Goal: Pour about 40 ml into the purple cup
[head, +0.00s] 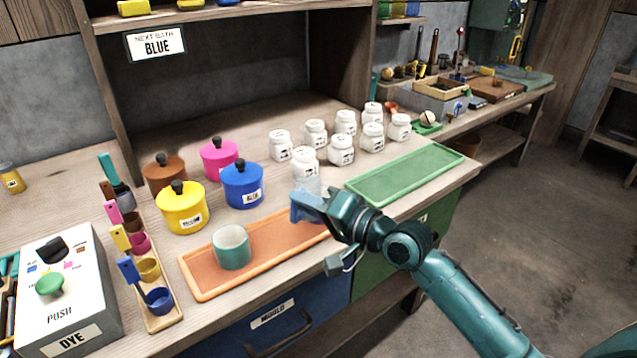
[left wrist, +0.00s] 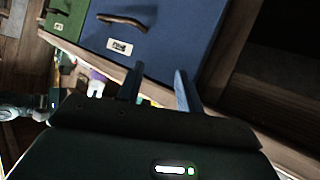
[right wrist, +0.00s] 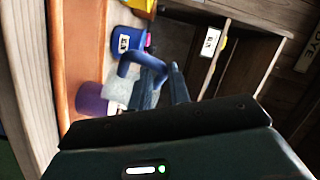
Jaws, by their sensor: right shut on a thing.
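A teal cup (head: 232,247) stands upright on the orange tray (head: 192,283) in the head view; its fill cannot be read. The right wrist view shows a purple cup (right wrist: 88,98) by the tray; I cannot tell whether it is the same cup. My right gripper (head: 325,208) is shut on the blue handle (right wrist: 135,60) of a pale, see-through jug (right wrist: 115,93), right of the teal cup and apart from it. The gripper partly hides the jug (head: 307,186) in the head view. My left gripper (left wrist: 158,85) is open and empty, outside the head view.
Lidded pots, yellow (head: 181,210), blue (head: 242,186), pink (head: 219,158) and brown (head: 164,172), stand behind the tray. Several white jars (head: 341,150) stand by a green tray (head: 405,176). A scoop rack (head: 160,318) and dye box (head: 66,290) are at left.

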